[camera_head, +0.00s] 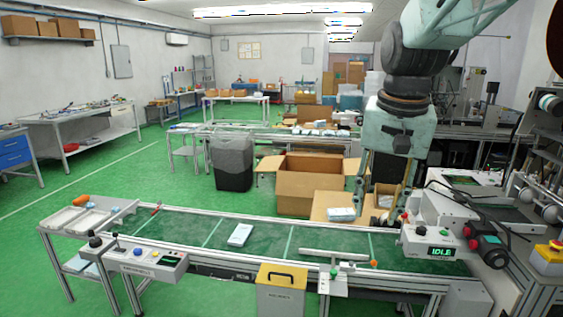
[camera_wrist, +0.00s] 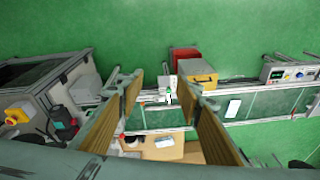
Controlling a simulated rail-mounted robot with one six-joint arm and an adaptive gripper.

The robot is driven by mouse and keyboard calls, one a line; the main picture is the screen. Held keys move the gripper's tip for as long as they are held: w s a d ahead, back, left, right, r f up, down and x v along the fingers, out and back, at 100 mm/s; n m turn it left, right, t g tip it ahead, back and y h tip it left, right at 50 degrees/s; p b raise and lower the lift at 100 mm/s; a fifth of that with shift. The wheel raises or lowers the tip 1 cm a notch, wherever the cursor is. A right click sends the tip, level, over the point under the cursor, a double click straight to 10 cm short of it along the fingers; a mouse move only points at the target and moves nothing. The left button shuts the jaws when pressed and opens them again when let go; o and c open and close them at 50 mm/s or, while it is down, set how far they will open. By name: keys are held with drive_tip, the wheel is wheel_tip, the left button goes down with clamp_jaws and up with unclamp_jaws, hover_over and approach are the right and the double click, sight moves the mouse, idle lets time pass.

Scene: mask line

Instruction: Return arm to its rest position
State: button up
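My gripper (camera_head: 378,212) hangs from my arm at the right of the head view, pointing down. Its two fingers are spread apart with nothing seen between them, and they also show apart in the wrist view (camera_wrist: 164,88). The gripper appears above the area behind the conveyor, near an open cardboard box (camera_head: 308,187). A white pack (camera_head: 240,235) lies flat on the green conveyor belt (camera_head: 190,228), well to the left of the gripper; it also shows in the wrist view (camera_wrist: 233,108). Another white pack (camera_head: 342,213) lies on a tan surface near the fingers.
A machine with an IDLE display (camera_head: 436,247) stands at the right of the belt. A control box (camera_head: 146,259) and grey trays (camera_head: 88,215) are at the left end. A dark grey bin (camera_head: 233,162) stands behind. Open green floor lies left.

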drive_tip(key=s+n+t, duration=0.1)
drive_tip(key=s+n, duration=0.3)
drive_tip(key=s, duration=2.7)
drive_tip(key=shift+s+a+f+n+t, duration=0.15)
drive_tip(key=shift+s+n+t, duration=0.1)
drive_tip(key=shift+n+t, duration=0.05)
drive_tip(key=shift+c, duration=0.5)
idle(0.4)
